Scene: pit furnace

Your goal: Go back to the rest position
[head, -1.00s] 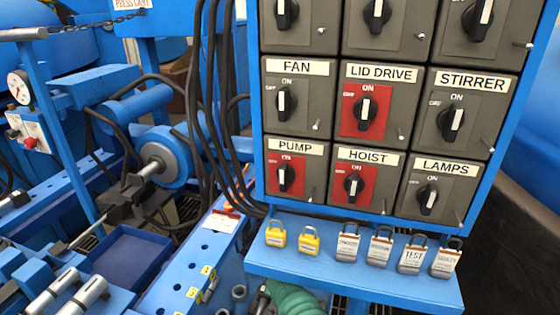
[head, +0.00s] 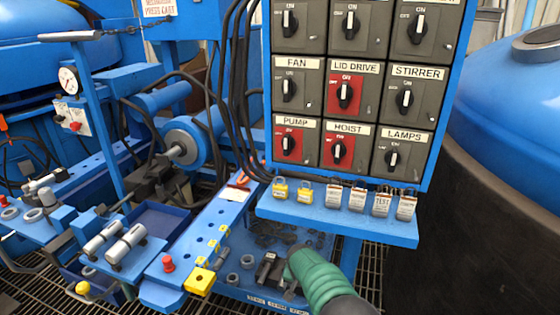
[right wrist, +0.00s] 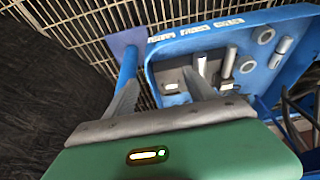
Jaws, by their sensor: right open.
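My right gripper (right wrist: 158,84) is open and empty in the right wrist view, its two grey fingers spread apart. In the head view its green housing (head: 316,276) comes in from the bottom, below the padlock shelf; its fingertips are hard to make out there. It is over or near the blue tray (right wrist: 158,62) with grey parts, and I cannot tell the exact gap. My left gripper is not in view.
The switch panel (head: 268,150) stands ahead, with red and grey rotary switches. Its shelf (head: 330,224) bears two yellow padlocks (head: 280,188) and several labelled ones. A blue bench with cylinders (head: 126,244) is left; a large dark vessel (head: 460,230) is right. Grating floor lies below.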

